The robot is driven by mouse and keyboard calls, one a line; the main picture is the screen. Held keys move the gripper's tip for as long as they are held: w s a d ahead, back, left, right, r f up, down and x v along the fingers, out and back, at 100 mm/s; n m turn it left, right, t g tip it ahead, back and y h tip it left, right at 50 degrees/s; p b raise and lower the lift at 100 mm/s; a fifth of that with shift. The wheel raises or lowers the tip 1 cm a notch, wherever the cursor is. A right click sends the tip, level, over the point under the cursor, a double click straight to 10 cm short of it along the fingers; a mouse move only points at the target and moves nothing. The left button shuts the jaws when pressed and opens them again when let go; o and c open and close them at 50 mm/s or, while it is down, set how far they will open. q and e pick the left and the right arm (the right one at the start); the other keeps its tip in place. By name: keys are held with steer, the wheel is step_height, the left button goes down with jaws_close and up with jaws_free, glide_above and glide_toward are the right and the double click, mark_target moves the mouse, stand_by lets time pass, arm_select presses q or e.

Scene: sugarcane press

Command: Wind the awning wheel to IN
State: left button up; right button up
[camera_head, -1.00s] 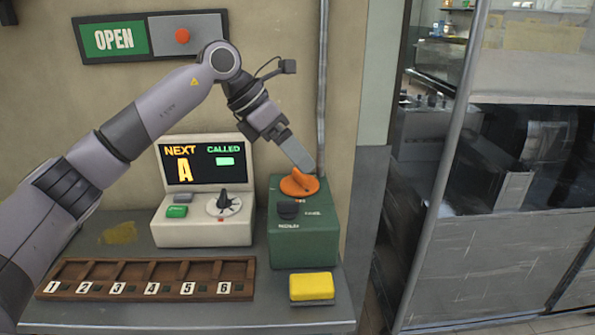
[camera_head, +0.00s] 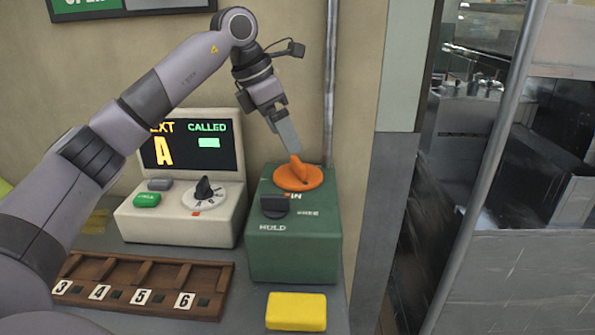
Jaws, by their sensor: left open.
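An orange wheel (camera_head: 298,177) with a raised grip sits on top of a green box (camera_head: 292,240). Small white and orange lettering shows below the wheel on the box top, beside a black knob (camera_head: 274,206); the lettering is too small to read surely. My left gripper (camera_head: 294,150) reaches down from above, its tip at the wheel's raised grip. It is open, though the picture shows mainly one flat grey finger. Whether it touches the grip I cannot tell. My right gripper is not in view.
A white console (camera_head: 190,214) with a screen, dial and buttons stands left of the green box. A numbered wooden rack (camera_head: 140,283) and a yellow block (camera_head: 296,311) lie in front. A vertical pipe (camera_head: 331,90) runs up the wall behind.

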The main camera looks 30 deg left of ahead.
mark_target(297, 160)
arm_select(q)
steer(key=x, duration=0.6)
steer(key=shift+f+b, duration=0.25)
steer(key=shift+b, duration=0.1)
steer(key=shift+w+d+f, duration=0.1)
steer(key=shift+f, duration=0.15)
steer(key=c, duration=1.1)
steer(key=shift+o, duration=0.3)
steer(key=shift+r+p, duration=0.15)
steer(key=shift+p, duration=0.15)
steer(key=m+g+p, duration=0.1)
steer(key=m+p, duration=0.2)
steer(key=p, duration=0.1)
steer(key=shift+r+h, duration=0.15)
steer(key=shift+h, duration=0.15)
steer(key=shift+w+m+p, duration=0.1)
steer(key=shift+m+p, duration=0.45)
steer(key=shift+m, duration=0.05)
steer(key=shift+f+m+h, duration=0.25)
steer(key=shift+m+h, duration=0.05)
